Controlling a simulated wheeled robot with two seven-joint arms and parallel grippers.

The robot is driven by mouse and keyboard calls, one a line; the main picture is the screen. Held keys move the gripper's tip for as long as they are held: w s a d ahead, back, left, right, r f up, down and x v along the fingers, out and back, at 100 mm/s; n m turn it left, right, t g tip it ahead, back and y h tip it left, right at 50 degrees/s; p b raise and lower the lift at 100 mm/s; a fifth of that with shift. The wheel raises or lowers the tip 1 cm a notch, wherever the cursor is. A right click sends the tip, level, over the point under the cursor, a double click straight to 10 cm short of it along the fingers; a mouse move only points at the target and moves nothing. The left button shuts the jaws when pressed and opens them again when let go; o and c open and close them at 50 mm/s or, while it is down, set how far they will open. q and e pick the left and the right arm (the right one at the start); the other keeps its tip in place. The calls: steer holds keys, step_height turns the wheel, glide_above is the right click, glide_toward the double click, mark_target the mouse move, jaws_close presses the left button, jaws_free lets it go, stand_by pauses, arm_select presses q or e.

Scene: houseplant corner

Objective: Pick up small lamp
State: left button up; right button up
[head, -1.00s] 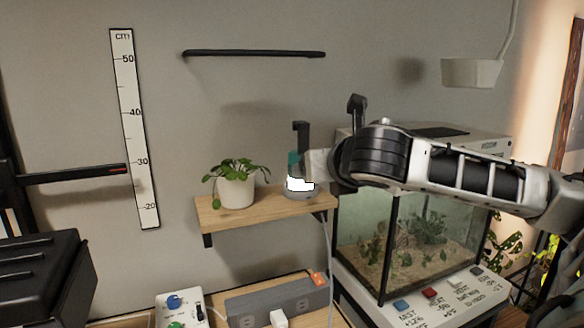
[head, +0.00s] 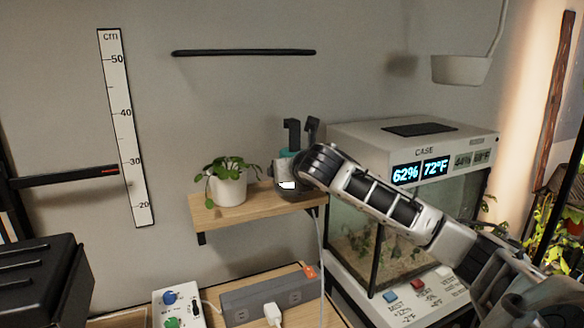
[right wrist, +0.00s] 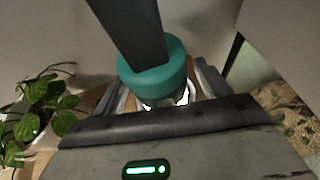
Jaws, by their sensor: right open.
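The small lamp (head: 288,153) stands on the wooden wall shelf (head: 236,214), right of the potted plant. It has a teal collar, a black upright arm and a bright white patch low down. My right gripper (head: 283,173) comes in from the right at the lamp and hides part of it. In the right wrist view the lamp's teal collar (right wrist: 155,80) and black arm lie between the two fingers of my right gripper (right wrist: 163,100). The jaws are open, one finger on each side of the lamp. Its base is mostly hidden. My left gripper is not in view.
A plant in a white pot (head: 228,188) stands close left of the lamp. A glass case (head: 411,170) stands right, near my right arm. A power strip (head: 270,298) lies below the shelf, and a cable hangs from the shelf's right end.

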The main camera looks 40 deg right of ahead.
steer(key=c, duration=1.1)
steer(key=shift+c, duration=0.5)
steer(key=shift+r, duration=0.1)
